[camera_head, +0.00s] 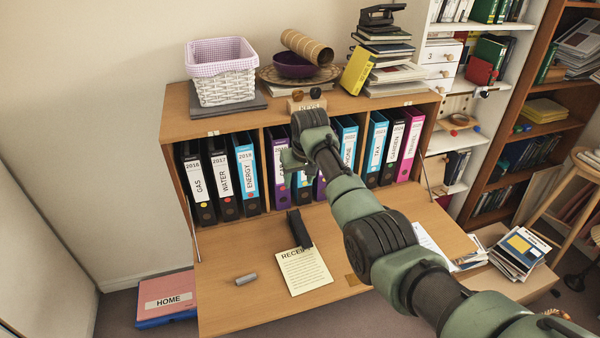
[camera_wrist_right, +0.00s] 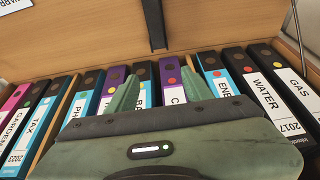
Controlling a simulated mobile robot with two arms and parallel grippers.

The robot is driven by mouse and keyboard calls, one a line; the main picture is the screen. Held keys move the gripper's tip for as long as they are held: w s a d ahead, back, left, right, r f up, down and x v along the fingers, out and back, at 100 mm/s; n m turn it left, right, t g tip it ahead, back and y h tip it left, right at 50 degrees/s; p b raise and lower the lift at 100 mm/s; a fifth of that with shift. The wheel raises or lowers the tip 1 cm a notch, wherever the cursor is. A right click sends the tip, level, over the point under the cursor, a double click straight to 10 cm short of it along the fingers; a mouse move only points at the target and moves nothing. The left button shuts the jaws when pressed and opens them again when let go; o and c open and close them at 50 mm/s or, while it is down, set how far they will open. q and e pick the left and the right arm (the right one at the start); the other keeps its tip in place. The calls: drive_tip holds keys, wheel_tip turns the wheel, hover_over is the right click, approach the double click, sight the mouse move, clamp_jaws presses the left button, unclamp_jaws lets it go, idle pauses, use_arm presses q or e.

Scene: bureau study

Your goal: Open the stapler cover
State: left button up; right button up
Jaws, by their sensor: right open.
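The black stapler (camera_head: 299,229) lies on the fold-down desk board beside the receipt sheet (camera_head: 304,270). In the right wrist view a dark bar that looks like the stapler (camera_wrist_right: 154,22) shows at the top edge, cut off by the frame. Whether its cover is raised is too small to tell. My right gripper (camera_head: 291,162) is in front of the row of binders, above and behind the stapler and apart from it. In the wrist view its two fingers (camera_wrist_right: 160,88) are spread with nothing between them. My left gripper is in neither view.
Upright binders (camera_head: 223,180) fill the bureau compartments. A grey cylinder (camera_head: 246,280) lies on the board left of the receipt. A white basket (camera_head: 222,85), a purple bowl (camera_head: 294,65) and stacked books (camera_head: 385,75) stand on top.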

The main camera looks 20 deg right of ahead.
drive_tip(key=shift+v, duration=1.35)
drive_tip(key=shift+f, duration=0.1)
